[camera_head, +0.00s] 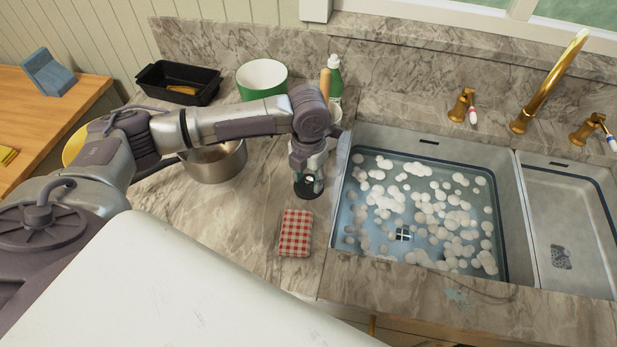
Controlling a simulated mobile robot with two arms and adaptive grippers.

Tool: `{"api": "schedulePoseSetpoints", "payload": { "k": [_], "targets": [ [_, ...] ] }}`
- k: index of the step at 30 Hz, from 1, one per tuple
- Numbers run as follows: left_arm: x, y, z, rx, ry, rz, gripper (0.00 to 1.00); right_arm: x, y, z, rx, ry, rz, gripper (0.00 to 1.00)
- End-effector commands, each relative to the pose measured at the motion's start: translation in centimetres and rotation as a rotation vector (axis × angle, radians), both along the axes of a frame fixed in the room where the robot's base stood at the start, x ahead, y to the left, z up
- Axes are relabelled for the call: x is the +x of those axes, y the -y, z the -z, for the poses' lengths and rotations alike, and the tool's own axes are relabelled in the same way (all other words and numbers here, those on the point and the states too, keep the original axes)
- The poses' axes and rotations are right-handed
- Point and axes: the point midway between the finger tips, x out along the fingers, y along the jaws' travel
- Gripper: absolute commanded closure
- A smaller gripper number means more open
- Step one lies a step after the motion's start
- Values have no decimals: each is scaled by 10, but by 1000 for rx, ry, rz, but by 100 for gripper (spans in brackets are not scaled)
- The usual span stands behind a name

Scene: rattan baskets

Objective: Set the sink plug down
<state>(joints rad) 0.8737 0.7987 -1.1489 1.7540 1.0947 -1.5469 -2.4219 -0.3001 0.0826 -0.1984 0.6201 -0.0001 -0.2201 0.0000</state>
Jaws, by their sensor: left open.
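The sink plug (309,192), a round black disc, is on the marble counter to the left of the sink. My left gripper (308,178) is directly above it, pointing down, with its jaws open. The fingers hide part of the plug, and I cannot tell whether they touch it. The left sink basin (345,215) holds water with white foam, and its drain shows through the water. My right gripper is not in view.
A red checked cloth (295,233) lies just in front of the plug. The brass faucet (551,82) rises behind the sink.

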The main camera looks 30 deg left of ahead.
Motion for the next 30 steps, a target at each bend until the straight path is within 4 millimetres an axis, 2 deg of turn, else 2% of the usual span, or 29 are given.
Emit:
{"api": "schedulePoseSetpoints", "payload": {
  "k": [5, 12, 16, 21, 30],
  "targets": [
    [2, 0, -28, -1, 8, -1, 54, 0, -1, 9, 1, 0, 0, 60],
    [2, 0, -81, -2, 7, -1, 54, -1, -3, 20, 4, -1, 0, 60],
    [1, 0, -102, -2, 5, 0, 54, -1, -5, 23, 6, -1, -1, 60],
    [1, 0, -115, -1, 2, -1, 54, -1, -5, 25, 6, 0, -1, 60],
    [1, 0, -118, -1, 1, -1, 54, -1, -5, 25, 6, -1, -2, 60]
  ]
}}
